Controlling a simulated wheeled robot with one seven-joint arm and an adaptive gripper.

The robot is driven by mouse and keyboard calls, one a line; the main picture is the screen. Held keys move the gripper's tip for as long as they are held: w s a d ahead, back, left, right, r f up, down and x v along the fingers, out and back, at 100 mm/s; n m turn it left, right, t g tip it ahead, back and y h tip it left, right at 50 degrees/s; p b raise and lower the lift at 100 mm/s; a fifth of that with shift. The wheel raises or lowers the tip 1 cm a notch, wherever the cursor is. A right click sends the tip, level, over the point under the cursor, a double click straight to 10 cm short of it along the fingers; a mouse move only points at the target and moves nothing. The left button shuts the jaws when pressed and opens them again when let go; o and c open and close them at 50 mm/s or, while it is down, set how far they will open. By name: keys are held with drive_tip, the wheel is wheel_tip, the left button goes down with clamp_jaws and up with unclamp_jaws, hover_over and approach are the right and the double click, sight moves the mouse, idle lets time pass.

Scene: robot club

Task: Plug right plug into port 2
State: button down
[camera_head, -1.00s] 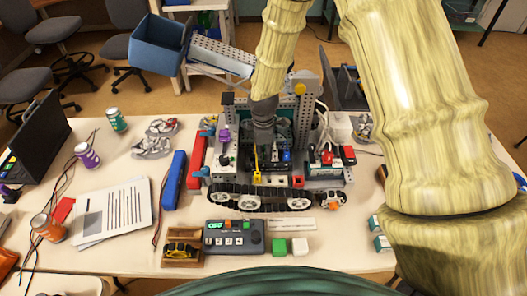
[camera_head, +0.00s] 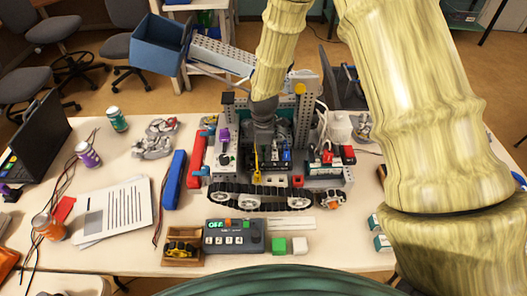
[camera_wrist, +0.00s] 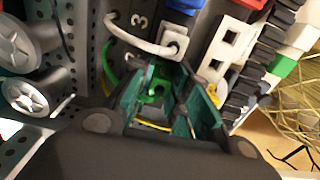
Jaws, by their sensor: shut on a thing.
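My gripper (camera_head: 264,140) reaches down into the middle of the small tracked robot (camera_head: 262,198) in the head view. In the wrist view its dark green fingers (camera_wrist: 168,98) are shut on a small bright green plug (camera_wrist: 155,90), partly hidden between them. A green cable (camera_wrist: 106,58) curves near it. Just beyond is a dark module (camera_wrist: 125,35) with pale markings, too blurred to read surely. A white cable (camera_wrist: 140,43) ends there at a grey-white plug (camera_wrist: 173,42). Whether the held plug touches a port cannot be told.
A yellow cable (camera_head: 257,165) hangs at the robot's front. A white two-hole block (camera_wrist: 226,42) and dark track lie right of the fingers in the wrist view.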

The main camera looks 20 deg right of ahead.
drive_tip(key=shift+f, duration=0.1)
drive_tip(key=c, duration=1.3)
unclamp_jaws()
drive_tip(key=shift+r, duration=0.2)
drive_tip(key=shift+r+p, duration=2.05)
drive_tip(key=shift+r, duration=0.8)
